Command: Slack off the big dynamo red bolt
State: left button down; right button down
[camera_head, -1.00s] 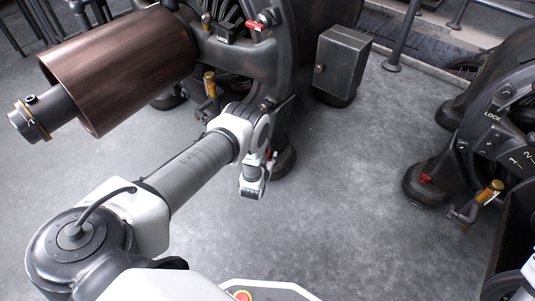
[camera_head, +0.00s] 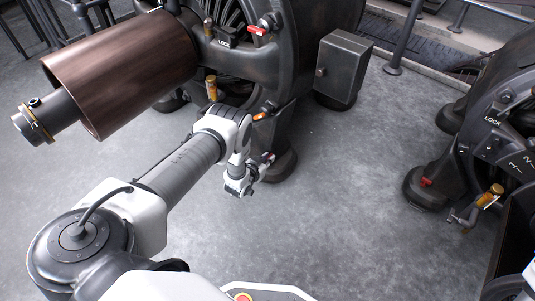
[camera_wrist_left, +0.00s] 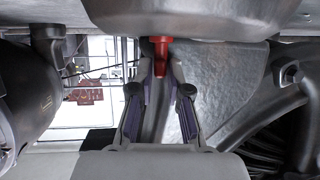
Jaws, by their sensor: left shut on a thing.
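The big dynamo (camera_head: 285,85) stands at the top of the head view, dark grey with a wide brown cylinder (camera_head: 122,72) on its left. Its red bolt (camera_wrist_left: 159,47) shows in the left wrist view, pointing down under a rounded metal part. My left gripper (camera_wrist_left: 160,75) is shut on this bolt, with its fingertips around the bolt's lower end. In the head view my left gripper (camera_head: 263,161) is small, low by the dynamo's foot. The bolt is mostly hidden there. My right gripper is not in view.
A red-handled lever (camera_head: 257,30) and an orange handle (camera_head: 261,116) are on the big dynamo. A grey box (camera_head: 343,66) sticks out at its right. Another dynamo (camera_head: 484,125) with a red bolt (camera_head: 426,182) stands at right. The floor between is clear.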

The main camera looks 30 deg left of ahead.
pick_arm(q)
jog(key=c, duration=1.1)
grip_release()
jog(key=shift+c, duration=0.2)
jog(key=a+v, duration=0.1)
jog(key=v, duration=1.1)
jog(key=shift+d, duration=0.45)
